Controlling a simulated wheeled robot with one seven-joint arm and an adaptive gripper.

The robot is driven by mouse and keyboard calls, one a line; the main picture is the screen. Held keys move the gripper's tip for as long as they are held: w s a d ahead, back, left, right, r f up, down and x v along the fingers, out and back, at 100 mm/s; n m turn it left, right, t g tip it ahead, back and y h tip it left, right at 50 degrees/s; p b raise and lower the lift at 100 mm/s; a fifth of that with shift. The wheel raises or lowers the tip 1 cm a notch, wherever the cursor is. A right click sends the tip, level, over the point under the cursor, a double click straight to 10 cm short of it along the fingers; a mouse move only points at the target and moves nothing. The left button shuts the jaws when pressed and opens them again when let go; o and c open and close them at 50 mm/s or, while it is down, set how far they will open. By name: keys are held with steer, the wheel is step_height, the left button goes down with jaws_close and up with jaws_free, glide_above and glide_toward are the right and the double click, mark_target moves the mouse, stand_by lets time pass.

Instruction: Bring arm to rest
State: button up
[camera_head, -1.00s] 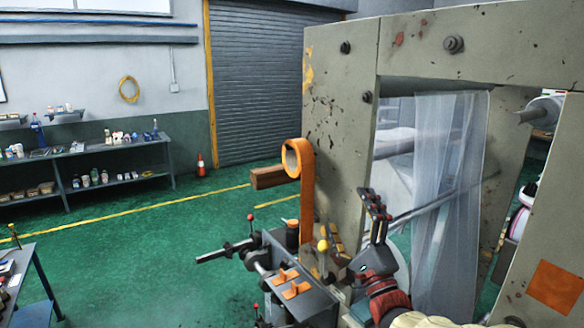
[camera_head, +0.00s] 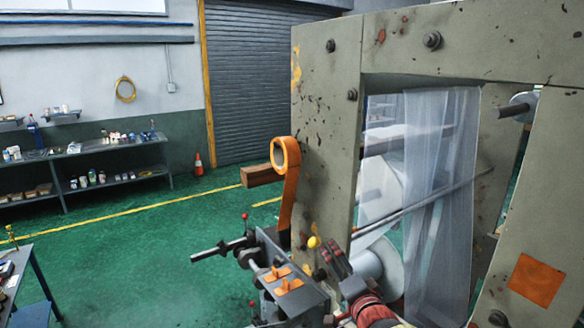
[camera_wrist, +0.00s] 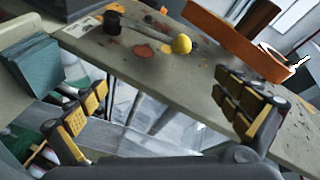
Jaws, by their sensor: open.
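My gripper (camera_head: 333,256) is at the lower middle of the head view, in front of the grey machine frame (camera_head: 323,110) and left of the hanging clear film (camera_head: 440,190). In the wrist view my gripper (camera_wrist: 165,95) is open, with its two padded fingers wide apart and nothing between them. Past the fingers, the scuffed grey panel carries a lever with a yellow knob (camera_wrist: 181,44). The same yellow knob (camera_head: 313,242) shows just beyond the fingers in the head view. Most of my arm is outside the picture.
An orange tape roll (camera_head: 286,153) hangs on the frame's left edge, its strip running down. A grey control box (camera_head: 290,275) with levers stands left of my gripper. A roller (camera_head: 378,268) lies behind my gripper. Green floor (camera_head: 150,260) is open to the left.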

steer(key=s+d+f+n+g+b, duration=0.2)
steer(key=s+f+b, duration=0.3)
steer(key=s, duration=0.6)
steer(key=s+d+f+n+g+h+b, duration=0.1)
steer(key=s+f+n+g+b, duration=0.3)
steer(key=s+f, duration=0.4)
steer(key=s+d+f+n+g+h+b, duration=0.1)
steer(key=s+d+f+n+g+b, duration=0.3)
steer(key=s, duration=1)
step_height(320, 180, down, 2)
steer(key=b, duration=0.3)
steer(key=shift+s+f, duration=0.2)
steer(key=shift+c, duration=0.3)
